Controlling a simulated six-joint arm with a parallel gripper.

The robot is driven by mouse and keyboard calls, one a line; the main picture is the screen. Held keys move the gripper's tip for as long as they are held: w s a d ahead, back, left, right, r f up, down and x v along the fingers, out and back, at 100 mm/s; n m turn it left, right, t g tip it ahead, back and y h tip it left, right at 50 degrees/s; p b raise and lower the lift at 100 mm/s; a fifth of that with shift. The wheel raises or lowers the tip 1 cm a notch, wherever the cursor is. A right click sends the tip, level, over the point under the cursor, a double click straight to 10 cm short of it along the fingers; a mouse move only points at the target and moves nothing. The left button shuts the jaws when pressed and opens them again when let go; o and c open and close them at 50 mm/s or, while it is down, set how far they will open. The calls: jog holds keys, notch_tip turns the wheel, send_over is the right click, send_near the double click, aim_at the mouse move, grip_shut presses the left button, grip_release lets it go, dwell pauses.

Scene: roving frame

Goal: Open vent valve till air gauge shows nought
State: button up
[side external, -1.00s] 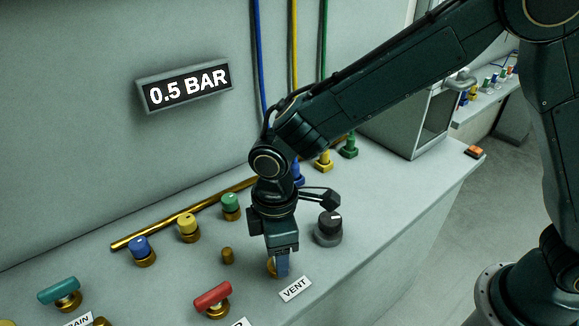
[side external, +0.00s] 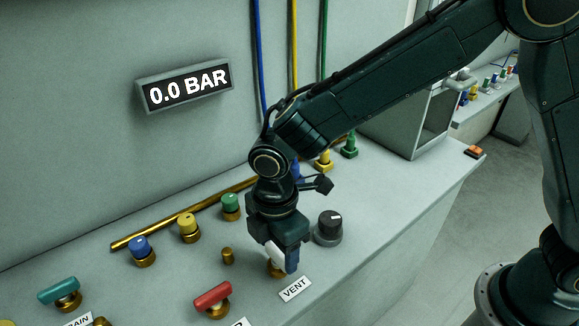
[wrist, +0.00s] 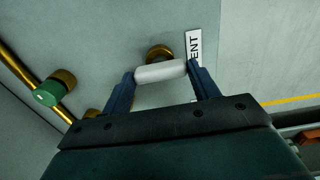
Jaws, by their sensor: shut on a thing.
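The air gauge (side external: 188,88) on the back wall reads 0.0 BAR. The vent valve's white bar handle (wrist: 161,72) sits on a brass base (wrist: 158,53) beside the VENT label (wrist: 194,50). My gripper (wrist: 163,84) is shut on this handle, with one blue finger at each end of it. In the side view, my gripper (side external: 281,262) points down at the valve by the VENT label (side external: 295,288), and its fingers partly hide the white handle (side external: 274,252).
A red-handled valve (side external: 213,296) and a teal-handled valve (side external: 58,290) stand to the left. Blue (side external: 140,246), yellow (side external: 188,226) and green knobs (side external: 230,203) line the brass pipe. A dark dial (side external: 328,228) stands close on the right of my gripper.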

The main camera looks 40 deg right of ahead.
aim_at(277, 252)
jog(key=shift+r, duration=0.1)
jog(key=o, duration=1)
notch_tip(277, 252, up, 14)
jog(key=shift+f, duration=0.1)
dwell(0.4)
